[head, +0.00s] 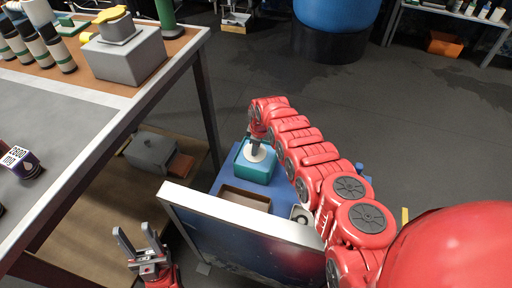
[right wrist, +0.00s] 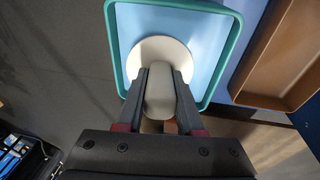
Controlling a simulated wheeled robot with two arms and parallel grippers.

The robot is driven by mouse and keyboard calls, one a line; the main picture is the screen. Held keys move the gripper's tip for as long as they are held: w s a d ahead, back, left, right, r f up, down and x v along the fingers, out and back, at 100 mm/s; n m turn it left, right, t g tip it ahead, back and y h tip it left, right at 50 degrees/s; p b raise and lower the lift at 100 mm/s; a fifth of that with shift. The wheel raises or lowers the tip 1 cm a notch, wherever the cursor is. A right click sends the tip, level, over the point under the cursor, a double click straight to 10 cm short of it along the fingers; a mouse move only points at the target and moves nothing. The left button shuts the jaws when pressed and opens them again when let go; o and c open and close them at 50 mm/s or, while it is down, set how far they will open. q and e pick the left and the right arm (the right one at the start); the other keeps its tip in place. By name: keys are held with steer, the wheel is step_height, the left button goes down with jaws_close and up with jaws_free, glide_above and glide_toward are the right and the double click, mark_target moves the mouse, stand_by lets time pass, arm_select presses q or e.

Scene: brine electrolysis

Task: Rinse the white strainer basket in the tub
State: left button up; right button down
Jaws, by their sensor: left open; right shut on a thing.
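The teal tub (head: 262,176) stands on a blue surface in the head view. Its teal rim (right wrist: 236,45) and light blue inside fill the top of the right wrist view. My right gripper (right wrist: 160,85) is shut on the pale grip of the white strainer basket (right wrist: 148,52). The basket's round white part is over or inside the tub; I cannot tell whether it touches the liquid. In the head view the basket (head: 255,153) shows small, below my right wrist. My left gripper (head: 140,243) is open and empty, low at the left, away from the tub.
A brown open tray (head: 246,197) lies beside the tub on the blue surface (head: 224,180). A panel with a pale frame (head: 240,210) stands in front. A workbench (head: 70,110) with a grey box (head: 125,56) is at left. The floor beyond is mostly clear.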

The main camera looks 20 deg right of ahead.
steer(key=shift+s+d+r+p, duration=0.1)
steer(key=shift+s+r+p, duration=0.3)
steer(key=shift+r+p, duration=2.15)
steer(key=shift+s+d+r+p, duration=0.1)
steer(key=shift+s+r+p, duration=0.35)
steer(key=shift+r+p, duration=2.05)
steer(key=shift+s+d+r+p, duration=0.1)
steer(key=shift+s+r+p, duration=0.7)
steer(key=shift+p, duration=3.05)
steer(key=shift+w+r, duration=0.3)
steer(key=shift+w, duration=0.1)
